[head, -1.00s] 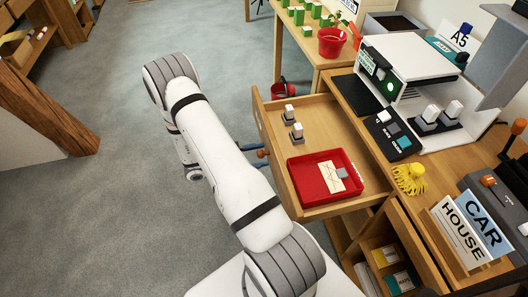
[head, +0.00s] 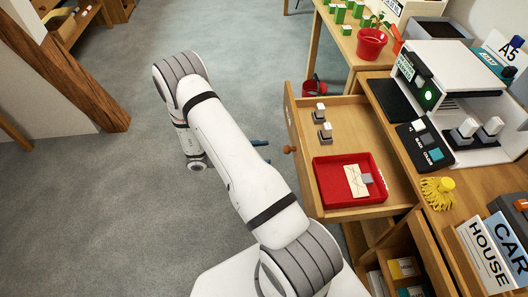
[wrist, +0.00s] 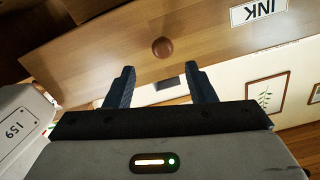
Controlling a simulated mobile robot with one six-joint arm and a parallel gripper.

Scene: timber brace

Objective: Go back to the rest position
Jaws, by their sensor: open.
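My gripper (wrist: 160,88) is open and empty in the wrist view, its two dark blue fingers apart. Beyond it is the wooden front of a drawer (wrist: 100,60) with a round brown knob (wrist: 162,47) and a label reading INK. In the head view my white arm reaches out over the floor, and my gripper (head: 262,152) shows only as blue fingertips past the arm, left of the open drawer (head: 292,120). The gripper is apart from the drawer knob (head: 289,150).
The open drawer holds a red tray (head: 328,195) with a card, and two small grey-and-white blocks. A desk with a white machine (head: 450,65) stands at right. A timber brace (head: 75,80) rises at upper left. The grey carpet (head: 120,200) is clear at left.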

